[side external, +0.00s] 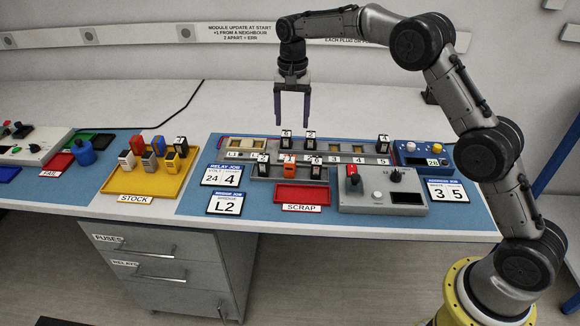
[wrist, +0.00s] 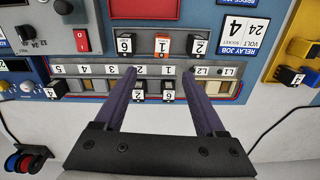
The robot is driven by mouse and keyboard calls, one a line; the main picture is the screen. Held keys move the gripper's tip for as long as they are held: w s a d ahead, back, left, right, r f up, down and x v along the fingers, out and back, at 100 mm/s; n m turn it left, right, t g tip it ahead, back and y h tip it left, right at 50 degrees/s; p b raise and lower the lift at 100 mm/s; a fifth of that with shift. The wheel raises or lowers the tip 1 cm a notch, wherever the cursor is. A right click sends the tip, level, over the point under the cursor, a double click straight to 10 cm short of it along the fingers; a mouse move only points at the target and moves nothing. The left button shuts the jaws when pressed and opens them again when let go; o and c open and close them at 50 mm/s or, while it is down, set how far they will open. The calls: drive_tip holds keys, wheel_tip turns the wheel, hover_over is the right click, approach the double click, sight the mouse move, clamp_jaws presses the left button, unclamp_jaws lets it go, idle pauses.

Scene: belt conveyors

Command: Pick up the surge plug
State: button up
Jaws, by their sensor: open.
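My gripper (side external: 292,119) is open and empty, pointing down above the back of the plug rack (side external: 340,149). Its purple fingers (wrist: 159,75) also show in the wrist view. An orange plug (side external: 290,164) with a white label stands in the front row, between two black plugs; it also shows in the wrist view (wrist: 163,45), reading 1. Black plugs (side external: 286,141) (side external: 310,142) stand in the back row, and another (side external: 382,145) stands at its right end. No plug is readably marked surge, so I cannot tell which one it is.
A yellow stock tray (side external: 112,183) holds several coloured plugs at the left. A red scrap tray (side external: 302,195) lies in front of the rack. A grey switch box (side external: 383,204) and a blue box (side external: 425,155) stand at the right.

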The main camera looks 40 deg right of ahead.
sight(290, 159)
wheel_tip(290, 159, down, 9)
drive_tip(key=shift+r, duration=0.1)
drive_tip(key=shift+a+f, duration=0.2)
drive_tip(key=shift+f, duration=1.15)
drive_tip(key=shift+a+f, duration=0.15)
drive_tip(key=shift+f, duration=1.2)
clamp_jaws()
